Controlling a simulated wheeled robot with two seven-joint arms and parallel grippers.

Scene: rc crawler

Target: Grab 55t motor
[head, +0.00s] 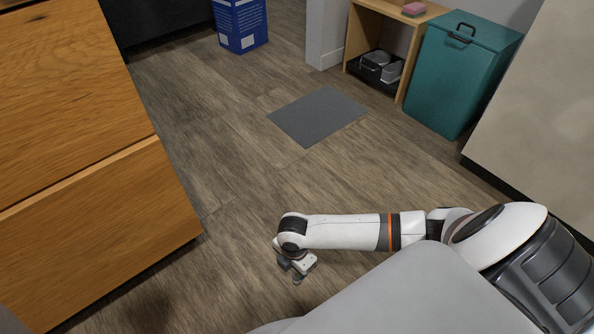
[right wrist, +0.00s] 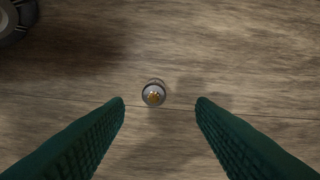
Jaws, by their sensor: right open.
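A small round silver motor (right wrist: 153,94) with a brass-coloured centre shows in the right wrist view, on the wooden floor. It lies between the lines of my two green fingers and slightly beyond their tips, nearer the left finger. My right gripper (right wrist: 160,101) is open and empty, and neither finger touches the motor. In the head view my right gripper (head: 298,276) hangs low over the floor at the end of my right arm. The motor cannot be made out in the head view. My left gripper is not in view.
Wooden drawers (head: 95,225) stand at the left. A grey mat (head: 318,116) lies on the floor farther back. A teal bin (head: 458,80), a wooden shelf (head: 408,60) and a blue box (head: 241,25) stand at the back. The floor around my right gripper looks clear.

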